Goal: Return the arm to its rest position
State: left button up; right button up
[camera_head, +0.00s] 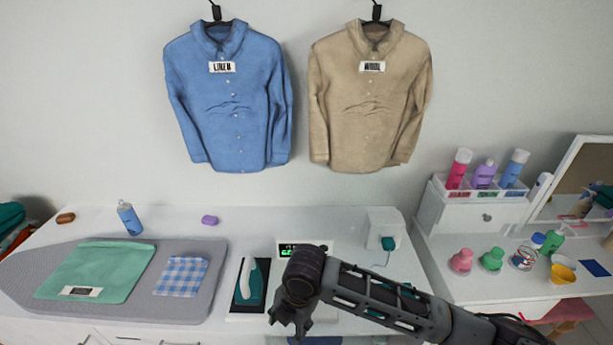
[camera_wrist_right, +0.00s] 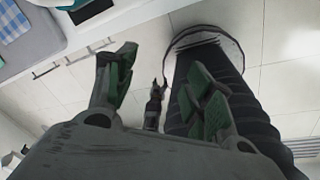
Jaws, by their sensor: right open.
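My right arm comes in from the lower right in the head view. Its right gripper (camera_head: 290,318) points down in front of the white counter (camera_head: 330,222), beside the iron. In the right wrist view the right gripper (camera_wrist_right: 160,78) has its green-padded fingers spread apart, with nothing held between them. The pale floor (camera_wrist_right: 285,35) and part of my own dark body show beyond the fingers.
An iron (camera_head: 247,283) stands near the gripper. A grey ironing board (camera_head: 130,255) bears a green garment (camera_head: 95,270) and a checked cloth (camera_head: 181,276). Blue (camera_head: 228,100) and beige (camera_head: 370,100) shirts hang behind. Bottles and cups stand on the right-hand table (camera_head: 480,290).

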jog(key=s+d+f+m+t+h, duration=0.1)
jog(key=s+d+f+m, duration=0.1)
jog(key=d+m, duration=0.7)
jog(key=s+d+f+m+t, duration=0.1)
jog(key=s+d+m, duration=0.1)
jog(key=d+m, duration=0.7)
jog(key=s+d+f+m+t+h, duration=0.1)
jog(key=s+d+f+m, duration=0.15)
jog(key=d+m, duration=0.65)
jog(key=s+f+g+b, duration=0.1)
jog(key=s+f+b, duration=0.15)
jog(key=f, duration=3.25)
jog(key=s+d+f, duration=0.1)
jog(key=s+f, duration=0.9)
jog(key=s, duration=0.1)
jog(key=s+d+f+g+b, duration=0.1)
jog(key=s+d+f, duration=0.1)
jog(key=s+f, duration=0.9)
jog(key=shift+s+d+n+b, duration=0.3)
jog(key=shift+s, duration=0.05)
